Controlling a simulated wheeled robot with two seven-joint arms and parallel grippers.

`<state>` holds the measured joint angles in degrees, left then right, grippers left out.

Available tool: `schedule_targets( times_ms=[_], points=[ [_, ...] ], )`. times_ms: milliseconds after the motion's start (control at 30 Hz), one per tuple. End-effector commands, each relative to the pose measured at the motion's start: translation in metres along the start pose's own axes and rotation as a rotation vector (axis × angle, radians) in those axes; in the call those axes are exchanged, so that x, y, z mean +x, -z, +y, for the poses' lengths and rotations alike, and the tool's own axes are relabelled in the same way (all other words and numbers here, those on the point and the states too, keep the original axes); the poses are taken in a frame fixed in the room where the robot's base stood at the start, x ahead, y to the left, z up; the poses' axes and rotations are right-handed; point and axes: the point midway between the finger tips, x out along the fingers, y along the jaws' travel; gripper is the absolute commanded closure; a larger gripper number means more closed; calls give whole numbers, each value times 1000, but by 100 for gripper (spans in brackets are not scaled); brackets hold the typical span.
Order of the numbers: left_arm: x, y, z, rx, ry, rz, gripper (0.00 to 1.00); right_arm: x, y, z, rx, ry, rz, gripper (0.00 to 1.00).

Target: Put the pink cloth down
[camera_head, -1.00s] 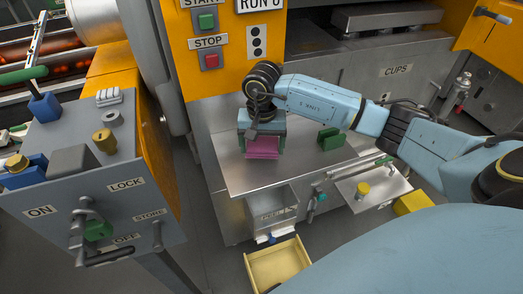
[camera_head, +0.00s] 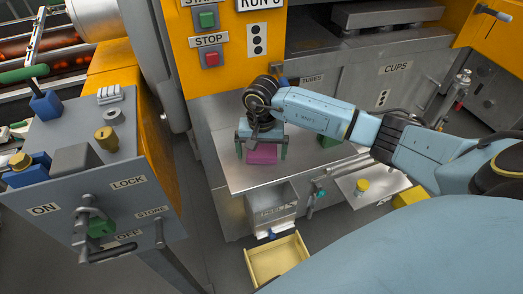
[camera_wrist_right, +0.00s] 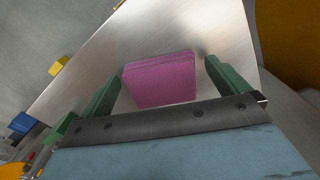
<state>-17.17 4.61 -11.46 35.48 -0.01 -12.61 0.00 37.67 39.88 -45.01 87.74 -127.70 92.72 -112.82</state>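The pink cloth (camera_head: 262,154) is a folded block lying on the steel shelf (camera_head: 240,181) below the orange panel. It also shows in the right wrist view (camera_wrist_right: 160,80). My right gripper (camera_head: 262,157) is over the cloth with its green fingers spread on either side. In the right wrist view the fingers of my right gripper (camera_wrist_right: 160,88) stand clear of the cloth, with a gap on both sides. The gripper partly hides the cloth's far side in the head view. My left gripper is not in view.
A green block (camera_head: 330,141) stands on the shelf, partly behind my right arm. A yellow open drawer (camera_head: 277,262) is below the shelf. The grey control box (camera_head: 110,205) with levers stands at left. Bare shelf lies left of the cloth.

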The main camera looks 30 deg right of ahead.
Motion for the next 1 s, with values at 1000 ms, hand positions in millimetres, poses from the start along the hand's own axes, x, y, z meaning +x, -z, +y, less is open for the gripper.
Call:
schedule_targets(
  times_ms=[1000],
  points=[
    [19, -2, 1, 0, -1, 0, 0, -123, 0, 0, 0, 0, 0, 0]
  ],
)
